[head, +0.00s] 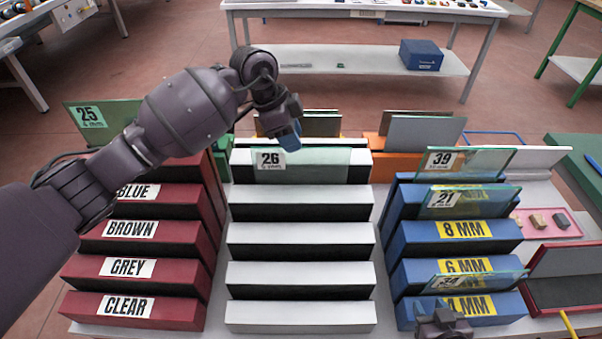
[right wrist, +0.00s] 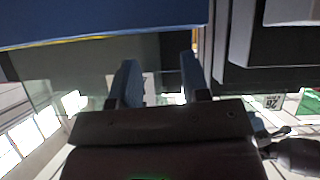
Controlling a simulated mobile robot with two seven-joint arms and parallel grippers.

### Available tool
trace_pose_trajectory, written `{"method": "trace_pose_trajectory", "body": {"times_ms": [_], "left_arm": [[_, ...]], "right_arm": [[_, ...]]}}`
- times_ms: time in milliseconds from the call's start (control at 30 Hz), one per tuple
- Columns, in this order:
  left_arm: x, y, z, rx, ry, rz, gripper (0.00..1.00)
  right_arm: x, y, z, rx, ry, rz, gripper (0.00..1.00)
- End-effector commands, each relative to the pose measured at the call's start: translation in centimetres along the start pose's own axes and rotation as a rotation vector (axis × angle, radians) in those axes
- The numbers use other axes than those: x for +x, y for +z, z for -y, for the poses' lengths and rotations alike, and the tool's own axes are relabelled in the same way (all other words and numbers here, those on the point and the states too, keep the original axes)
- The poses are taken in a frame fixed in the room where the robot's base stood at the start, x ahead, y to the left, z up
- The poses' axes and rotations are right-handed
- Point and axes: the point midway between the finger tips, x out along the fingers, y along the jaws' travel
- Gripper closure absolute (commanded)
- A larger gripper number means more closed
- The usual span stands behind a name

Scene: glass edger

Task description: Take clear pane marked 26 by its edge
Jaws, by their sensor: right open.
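My right gripper (head: 443,324) is at the bottom right, in front of the blue rack. In the right wrist view my right gripper (right wrist: 160,84) has its two fingers apart. The label 26 (right wrist: 272,101) shows small at the right there.
A dark red rack (head: 180,271) with colour names stands left, holding pane 25 (head: 100,122). The blue rack (head: 455,252) stands right with panes 39 (head: 470,163), 21 (head: 465,202) and 34 (head: 470,287). The white rack's nearer steps look empty.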

Motion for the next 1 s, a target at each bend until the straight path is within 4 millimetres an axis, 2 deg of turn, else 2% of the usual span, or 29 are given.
{"method": "trace_pose_trajectory", "body": {"times_ms": [267, 600, 1000], "left_arm": [[1.9, -0.2, -0.1, 0.001, 0.002, 0.000, 0.64], [5.9, -0.5, -0.2, 0.000, 0.000, 0.000, 0.64], [6.0, -0.5, -0.1, 0.001, -0.001, 0.000, 0.64]], "right_arm": [[-0.2, -0.1, 0.0, 0.000, 0.000, 0.002, 0.57], [0.0, -1.1, 0.0, -0.001, -0.002, -0.012, 0.57], [0.1, -1.2, 0.0, -0.002, -0.002, -0.013, 0.57]]}}
